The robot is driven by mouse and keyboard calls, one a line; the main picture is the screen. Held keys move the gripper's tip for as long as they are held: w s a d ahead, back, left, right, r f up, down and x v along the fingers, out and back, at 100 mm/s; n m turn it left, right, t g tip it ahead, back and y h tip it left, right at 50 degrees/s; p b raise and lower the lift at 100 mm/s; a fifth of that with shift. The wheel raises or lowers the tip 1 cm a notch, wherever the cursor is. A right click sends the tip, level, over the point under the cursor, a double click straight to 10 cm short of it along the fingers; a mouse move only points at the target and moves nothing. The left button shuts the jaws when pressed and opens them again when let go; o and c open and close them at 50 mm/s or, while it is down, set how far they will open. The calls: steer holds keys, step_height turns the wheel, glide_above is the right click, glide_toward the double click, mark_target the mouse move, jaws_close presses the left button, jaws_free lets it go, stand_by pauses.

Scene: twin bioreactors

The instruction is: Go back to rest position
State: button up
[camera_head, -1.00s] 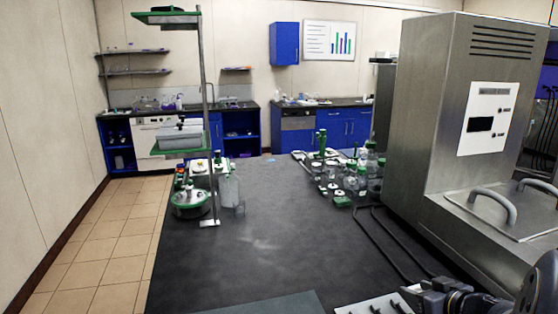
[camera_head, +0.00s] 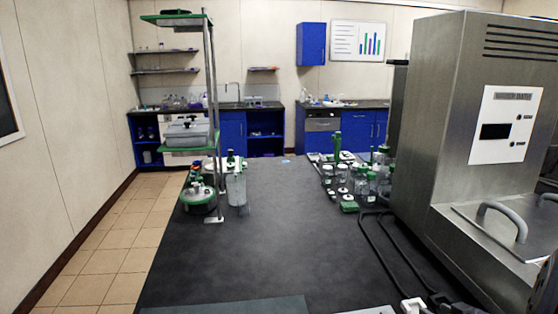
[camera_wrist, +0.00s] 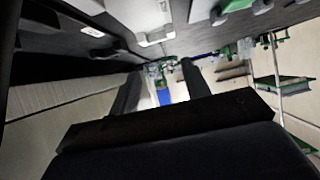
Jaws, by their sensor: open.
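My gripper (camera_wrist: 160,78) shows in the wrist view as two dark fingers standing apart, with nothing between them. Past the fingers, the tilted wrist view shows a blue cabinet and blurred bench items far off. In the head view I cannot make out the gripper's fingertips. Dark and white parts at the bottom right edge may belong to my arm, but they are cut off.
The dark bench (camera_head: 270,245) has a clear middle. A steel machine (camera_head: 460,130) stands on the right, with cables beside it. Glass vessels (camera_head: 360,180) stand near it. A metal stand (camera_head: 212,110) with green shelves and a green-rimmed vessel (camera_head: 198,198) are on the left.

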steer(key=shift+f+b, duration=0.55)
steer(key=shift+f, duration=1.8)
steer(key=shift+r, duration=0.1)
